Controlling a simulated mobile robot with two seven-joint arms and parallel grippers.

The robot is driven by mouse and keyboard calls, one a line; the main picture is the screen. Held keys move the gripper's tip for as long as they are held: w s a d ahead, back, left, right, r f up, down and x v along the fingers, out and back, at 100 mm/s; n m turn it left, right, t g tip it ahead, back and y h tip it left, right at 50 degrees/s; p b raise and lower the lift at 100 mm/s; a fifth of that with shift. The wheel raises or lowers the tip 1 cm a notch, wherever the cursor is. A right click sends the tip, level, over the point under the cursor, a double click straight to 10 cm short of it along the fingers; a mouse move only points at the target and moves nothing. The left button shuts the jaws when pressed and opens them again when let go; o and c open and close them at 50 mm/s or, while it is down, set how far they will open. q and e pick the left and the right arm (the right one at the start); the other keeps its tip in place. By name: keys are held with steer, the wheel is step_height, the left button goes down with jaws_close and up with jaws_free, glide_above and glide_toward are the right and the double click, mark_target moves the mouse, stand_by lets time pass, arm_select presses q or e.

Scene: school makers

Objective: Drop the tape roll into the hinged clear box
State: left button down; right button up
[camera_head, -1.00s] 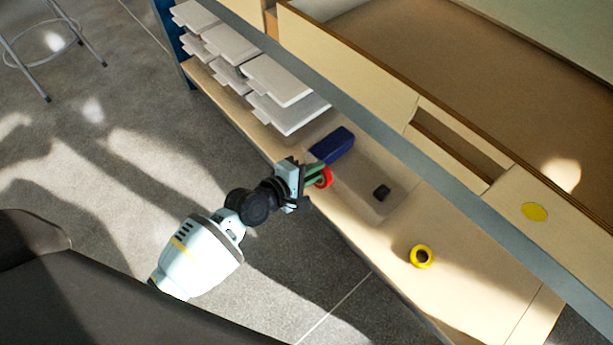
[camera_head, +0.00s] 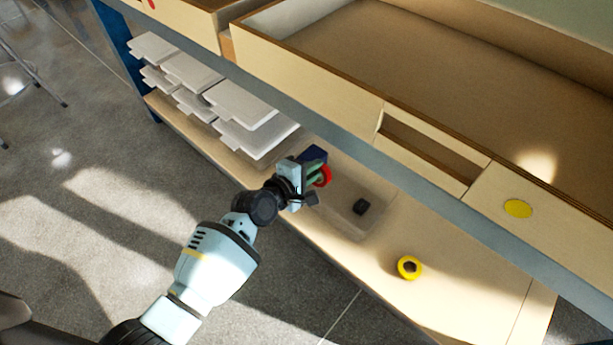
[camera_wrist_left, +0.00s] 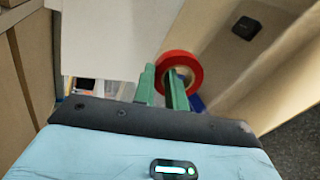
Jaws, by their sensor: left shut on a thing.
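The red tape roll (camera_head: 324,176) is between the green fingers of my left gripper (camera_head: 315,176), which is shut on it. In the left wrist view the red roll (camera_wrist_left: 181,72) shows at the fingertips of my left gripper (camera_wrist_left: 163,87). A faint see-through box (camera_head: 374,226), seemingly the hinged clear box, is on the low shelf just right of the roll. A small black thing (camera_head: 361,206) appears inside it. Whether the roll is over the box's rim is hard to tell, and its lid cannot be made out. My right gripper is out of view.
A blue block (camera_head: 313,154) is behind the gripper, partly hidden. A yellow roll (camera_head: 409,268) lies on the shelf (camera_head: 470,300) to the right. White stacked trays (camera_head: 240,105) stand to the left. The bench top's grey edge (camera_head: 420,190) overhangs behind.

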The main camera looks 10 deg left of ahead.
arm_select(q)
steer(key=shift+w+d+b, duration=0.35)
steer(key=shift+w+d, duration=0.1)
steer(key=shift+w, duration=0.3)
steer(key=shift+w+d+b, duration=0.35)
steer(key=shift+w+d, duration=0.05)
steer(key=shift+w, duration=0.35)
steer(key=shift+w+d, duration=0.2)
steer(key=shift+w, duration=0.25)
steer(key=c, duration=1.3)
jaws_free()
steer(key=shift+c, duration=0.2)
